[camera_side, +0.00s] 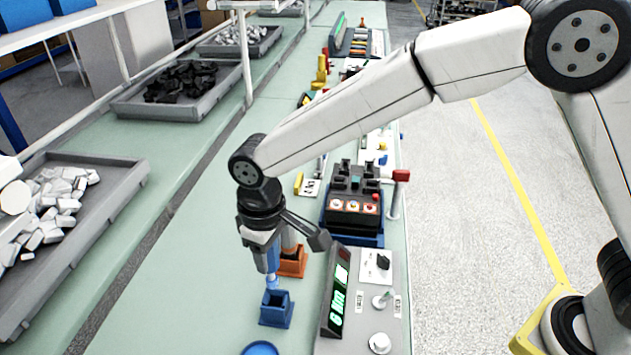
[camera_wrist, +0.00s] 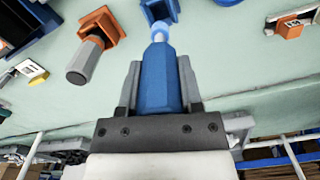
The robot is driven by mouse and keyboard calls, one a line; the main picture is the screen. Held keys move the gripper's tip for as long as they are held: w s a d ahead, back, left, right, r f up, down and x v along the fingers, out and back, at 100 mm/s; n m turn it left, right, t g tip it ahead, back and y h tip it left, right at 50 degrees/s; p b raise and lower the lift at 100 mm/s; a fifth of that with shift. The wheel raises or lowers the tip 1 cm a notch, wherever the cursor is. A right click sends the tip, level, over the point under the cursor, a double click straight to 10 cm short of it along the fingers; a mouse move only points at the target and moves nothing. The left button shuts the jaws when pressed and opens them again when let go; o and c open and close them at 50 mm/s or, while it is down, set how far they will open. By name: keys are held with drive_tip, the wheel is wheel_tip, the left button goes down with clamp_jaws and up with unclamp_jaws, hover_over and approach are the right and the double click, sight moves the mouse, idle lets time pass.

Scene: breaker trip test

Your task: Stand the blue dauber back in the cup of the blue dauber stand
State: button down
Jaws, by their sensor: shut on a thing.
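My gripper (camera_side: 262,246) is shut on the blue dauber (camera_side: 270,260) and holds it roughly upright, its light-blue tip pointing down. In the wrist view the blue dauber (camera_wrist: 159,80) lies between the two grey fingers of my gripper (camera_wrist: 158,85). The blue dauber stand (camera_side: 277,308) is on the bench below the dauber, with an open square cup. The dauber's tip is at or just above the cup's back rim; I cannot tell whether they touch. In the wrist view the blue stand (camera_wrist: 160,10) is partly cut off at the top edge, beyond the tip.
An orange stand (camera_side: 292,264) with a grey-handled dauber (camera_wrist: 84,60) is close behind. A panel with a green display (camera_side: 340,290) stands to the right, and a blue round dish (camera_side: 260,348) is in front. A breaker fixture (camera_side: 352,205) is farther back. The bench left of the stand is clear.

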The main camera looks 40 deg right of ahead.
sight(272, 278)
drive_tip(key=shift+f, duration=1.45)
drive_tip(key=shift+f, duration=3.05)
idle(1.1)
drive_tip(key=shift+c, duration=0.9)
unclamp_jaws()
drive_tip(key=shift+r, duration=3.9)
